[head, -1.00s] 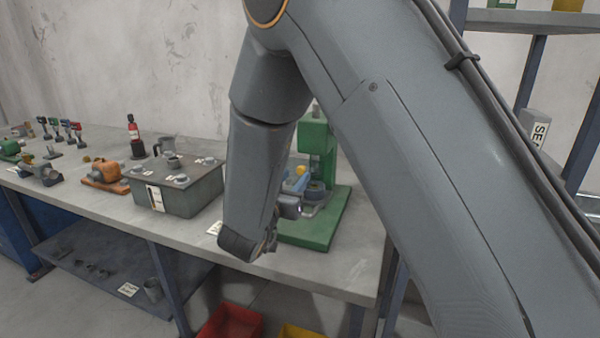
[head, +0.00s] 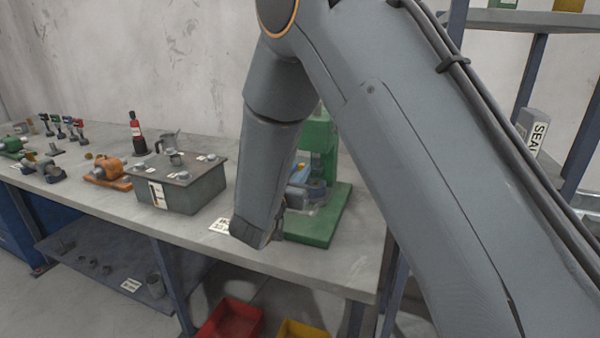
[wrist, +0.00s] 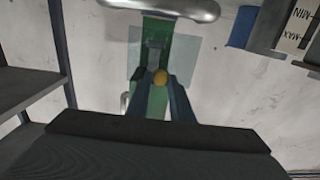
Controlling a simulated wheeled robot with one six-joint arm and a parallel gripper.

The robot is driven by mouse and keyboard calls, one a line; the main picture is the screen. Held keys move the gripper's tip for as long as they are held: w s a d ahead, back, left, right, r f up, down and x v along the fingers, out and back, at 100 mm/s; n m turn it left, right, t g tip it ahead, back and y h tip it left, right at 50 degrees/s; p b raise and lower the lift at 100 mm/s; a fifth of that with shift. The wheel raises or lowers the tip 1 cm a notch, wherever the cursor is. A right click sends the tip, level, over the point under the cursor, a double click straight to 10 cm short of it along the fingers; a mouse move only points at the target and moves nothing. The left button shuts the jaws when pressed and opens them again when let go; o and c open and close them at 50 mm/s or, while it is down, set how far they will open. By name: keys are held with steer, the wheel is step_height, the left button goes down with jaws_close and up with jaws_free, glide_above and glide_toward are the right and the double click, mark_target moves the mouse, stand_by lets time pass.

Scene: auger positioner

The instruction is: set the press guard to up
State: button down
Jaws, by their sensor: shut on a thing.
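The green press (head: 320,150) stands on its green base (head: 335,215) at the right end of the bench, partly hidden by my arm. In the wrist view, the clear guard panel (wrist: 192,58) lies across the green press column (wrist: 157,30). A yellow ball knob (wrist: 160,77) sits in front of it, between my two dark fingers. My gripper (wrist: 160,88) is shut on the knob. In the head view, my gripper is mostly hidden behind my wrist, and the guard's angle is hard to tell.
A grey box with a lid (head: 180,185) stands left of the press. An orange tool (head: 107,172) and a dark bottle (head: 137,135) are further left. Red (head: 232,320) and yellow (head: 302,331) bins are below the bench. A shelf rack (head: 520,95) stands at the right.

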step_height(320, 180, up, 9)
steer(key=p, duration=0.4)
steer(key=shift+p, duration=0.3)
steer(key=shift+w+r, duration=0.1)
steer(key=shift+r, duration=0.05)
steer(key=c, duration=1.6)
jaws_free()
steer(key=b+v, duration=0.2)
steer(key=v, duration=0.6)
